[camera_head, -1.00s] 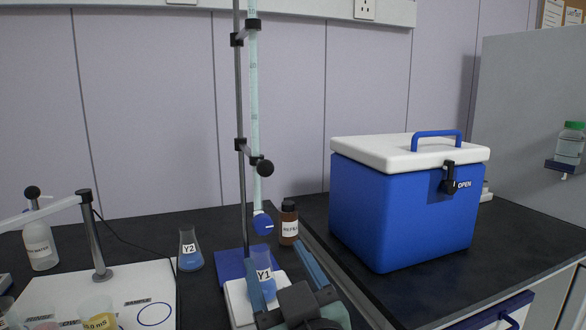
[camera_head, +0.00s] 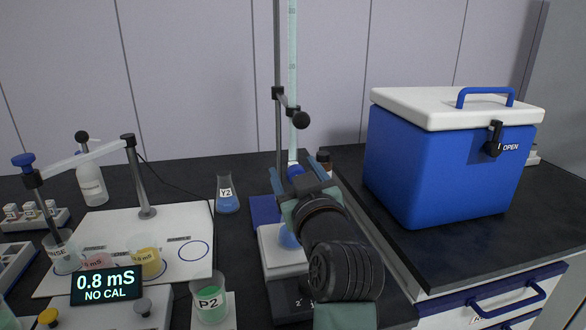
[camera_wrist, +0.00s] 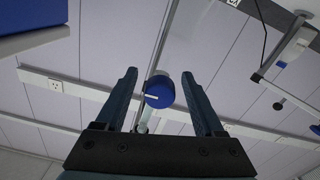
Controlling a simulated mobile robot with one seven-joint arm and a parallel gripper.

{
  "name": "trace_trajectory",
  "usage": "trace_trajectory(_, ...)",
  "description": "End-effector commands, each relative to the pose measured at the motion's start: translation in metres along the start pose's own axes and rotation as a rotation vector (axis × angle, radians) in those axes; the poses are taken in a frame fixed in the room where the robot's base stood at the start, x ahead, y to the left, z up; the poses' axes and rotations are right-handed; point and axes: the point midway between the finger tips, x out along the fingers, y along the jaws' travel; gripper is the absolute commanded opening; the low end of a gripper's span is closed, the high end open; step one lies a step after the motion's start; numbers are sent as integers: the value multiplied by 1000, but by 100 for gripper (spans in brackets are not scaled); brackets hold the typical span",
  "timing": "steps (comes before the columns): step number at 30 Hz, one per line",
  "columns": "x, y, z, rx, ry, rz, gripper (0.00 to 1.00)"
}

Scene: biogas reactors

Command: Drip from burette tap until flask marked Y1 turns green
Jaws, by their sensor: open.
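The burette (camera_head: 292,60) hangs upright, clamped to its stand. Its blue tap (camera_head: 295,169) is partly hidden behind my gripper (camera_head: 297,173). In the wrist view the tap (camera_wrist: 160,93) lies between the two fingers of my gripper (camera_wrist: 159,73), which is open, with a gap on each side. A white line runs across the tap's round face. The flask under the burette (camera_head: 288,238) holds blue liquid on the white base. My arm hides most of it, and its Y1 label does not show now.
Flask Y2 (camera_head: 227,195), also blue, stands left of the stand. A beaker P2 (camera_head: 209,300) with green liquid stands in front. A meter (camera_head: 106,287) reads 0.8 mS. A brown bottle (camera_head: 324,160) is behind my gripper, and a blue cooler (camera_head: 437,165) stands to the right.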

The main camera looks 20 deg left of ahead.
Motion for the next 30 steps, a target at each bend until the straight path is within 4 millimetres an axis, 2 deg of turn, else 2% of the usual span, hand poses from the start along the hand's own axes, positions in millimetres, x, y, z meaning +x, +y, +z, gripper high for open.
trace_trajectory(6,14,0,0,0,1,-1,70)
trace_trajectory(15,14,0,0,0,0,0,68)
trace_trajectory(26,14,0,0,0,0,0,4)
trace_trajectory(27,14,0,0,0,0,0,0)
trace_trajectory(30,14,0,0,0,0,0,0)
